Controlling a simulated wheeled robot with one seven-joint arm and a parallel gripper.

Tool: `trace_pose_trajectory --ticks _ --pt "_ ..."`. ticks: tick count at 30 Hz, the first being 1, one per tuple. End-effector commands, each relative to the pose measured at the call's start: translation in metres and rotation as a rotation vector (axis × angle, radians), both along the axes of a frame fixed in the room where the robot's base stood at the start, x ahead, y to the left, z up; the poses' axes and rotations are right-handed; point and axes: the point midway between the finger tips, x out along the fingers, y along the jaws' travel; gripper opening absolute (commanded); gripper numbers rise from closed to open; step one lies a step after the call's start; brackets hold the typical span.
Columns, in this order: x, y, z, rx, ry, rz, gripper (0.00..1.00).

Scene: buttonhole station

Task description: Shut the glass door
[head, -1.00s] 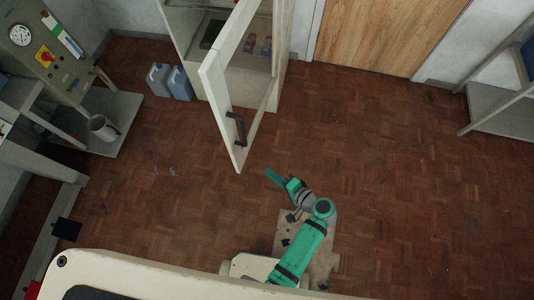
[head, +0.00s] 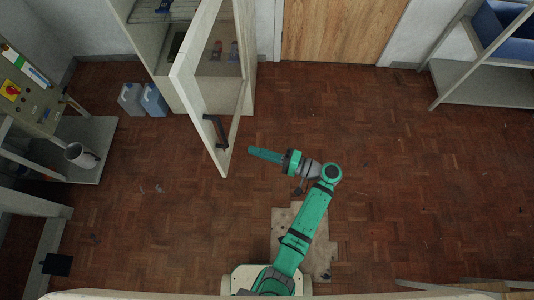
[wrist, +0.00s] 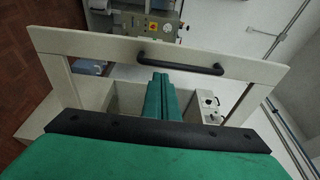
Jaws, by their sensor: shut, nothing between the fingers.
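The glass door (head: 183,88) has a pale frame and stands swung open from the front of a pale cabinet (head: 146,50) in the head view. Its dark bar handle (head: 215,131) is near the free edge. My gripper (head: 252,151) is shut and empty, a little to the right of the door's free end, apart from it in the head view. In the wrist view, my closed green fingers (wrist: 160,79) point at the door frame (wrist: 106,46), with the dark handle (wrist: 180,59) just beyond the tips. Whether they touch the frame I cannot tell.
Two blue-grey canisters (head: 142,99) stand on the floor left of the cabinet. A control panel bench (head: 30,85) and a white bucket (head: 80,155) are at the left. Shelving (head: 490,85) stands at the far right.

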Motion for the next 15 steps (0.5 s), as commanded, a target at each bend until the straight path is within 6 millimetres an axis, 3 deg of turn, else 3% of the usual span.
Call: trace_pose_trajectory --ticks 6,15 --pt "0.013 0.040 0.000 -0.001 0.000 0.006 0.00" --pt "0.024 0.071 -0.001 -0.001 0.000 0.005 0.00"
